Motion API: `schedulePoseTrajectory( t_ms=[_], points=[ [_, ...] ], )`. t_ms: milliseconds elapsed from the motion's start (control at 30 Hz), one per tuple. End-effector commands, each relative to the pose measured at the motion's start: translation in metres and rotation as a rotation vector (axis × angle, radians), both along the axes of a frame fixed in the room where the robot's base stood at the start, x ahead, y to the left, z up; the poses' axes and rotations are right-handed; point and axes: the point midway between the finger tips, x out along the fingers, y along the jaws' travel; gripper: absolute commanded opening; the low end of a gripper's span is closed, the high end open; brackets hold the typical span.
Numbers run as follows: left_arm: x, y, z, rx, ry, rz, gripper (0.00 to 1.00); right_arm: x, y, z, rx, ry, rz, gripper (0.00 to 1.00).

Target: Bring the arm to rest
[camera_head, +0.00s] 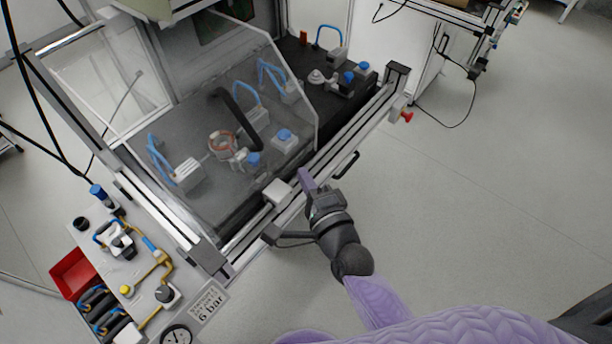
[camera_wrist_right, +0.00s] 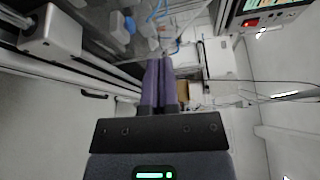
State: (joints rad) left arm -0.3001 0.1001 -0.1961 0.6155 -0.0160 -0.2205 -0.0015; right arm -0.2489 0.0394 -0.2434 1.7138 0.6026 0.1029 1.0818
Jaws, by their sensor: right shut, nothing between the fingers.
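My right gripper (camera_head: 307,181) has purple fingers and is at the front rail of the test station in the head view. In the right wrist view its two fingers (camera_wrist_right: 158,62) lie together with nothing between them. My right arm comes up from the bottom of the head view. My left gripper is not in view. The stator (camera_head: 222,144), a ring with reddish windings, sits on the station's dark bed behind the clear cover.
The clear cover (camera_head: 225,70) stands over the bed with several blue-hosed clamps. The front rail (camera_head: 345,135) carries a black handle (camera_head: 346,165). A pneumatic panel (camera_head: 150,270) and a red bin (camera_head: 73,273) are at lower left. The floor (camera_head: 490,190) at right is clear.

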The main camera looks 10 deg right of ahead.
Motion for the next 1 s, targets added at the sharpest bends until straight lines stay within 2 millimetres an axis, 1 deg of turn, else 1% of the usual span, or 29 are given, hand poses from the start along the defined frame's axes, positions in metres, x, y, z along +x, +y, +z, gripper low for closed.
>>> schedulePoseTrajectory(
  t_ms=[267, 333, 367, 467, 500, 567, 600, 700, 800, 867, 1000],
  points=[
    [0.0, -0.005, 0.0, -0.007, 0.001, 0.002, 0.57, 0.0, 0.0, 0.0, -0.002, 0.0, 0.001, 0.0],
    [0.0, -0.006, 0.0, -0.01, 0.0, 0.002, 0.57, -0.003, 0.003, -0.002, -0.052, 0.017, 0.029, 0.0],
    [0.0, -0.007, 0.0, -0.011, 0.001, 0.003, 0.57, -0.006, 0.006, -0.003, -0.106, 0.036, 0.06, 0.0],
    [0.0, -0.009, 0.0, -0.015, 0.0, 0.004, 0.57, -0.027, 0.014, -0.013, -0.415, 0.125, 0.227, 0.0],
    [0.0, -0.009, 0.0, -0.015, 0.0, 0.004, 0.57, -0.038, 0.015, -0.018, -0.557, 0.167, 0.303, 0.0],
    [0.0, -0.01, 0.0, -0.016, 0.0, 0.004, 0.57, -0.055, 0.012, -0.025, -0.743, 0.225, 0.408, 0.0],
    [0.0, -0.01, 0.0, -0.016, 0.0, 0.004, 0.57, -0.066, 0.008, -0.029, -0.851, 0.26, 0.471, 0.0],
    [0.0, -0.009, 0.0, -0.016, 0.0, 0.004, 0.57, -0.092, -0.005, -0.036, -1.079, 0.348, 0.615, 0.0],
    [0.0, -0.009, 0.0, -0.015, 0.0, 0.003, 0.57, -0.118, -0.022, -0.039, -1.261, 0.432, 0.748, 0.0],
    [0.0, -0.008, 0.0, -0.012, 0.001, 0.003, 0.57, -0.133, -0.032, -0.038, -1.354, 0.483, 0.824, 0.0],
    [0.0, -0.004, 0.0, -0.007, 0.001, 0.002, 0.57, -0.169, -0.058, -0.033, -1.528, 0.608, 1.006, 0.0]
  ],
)
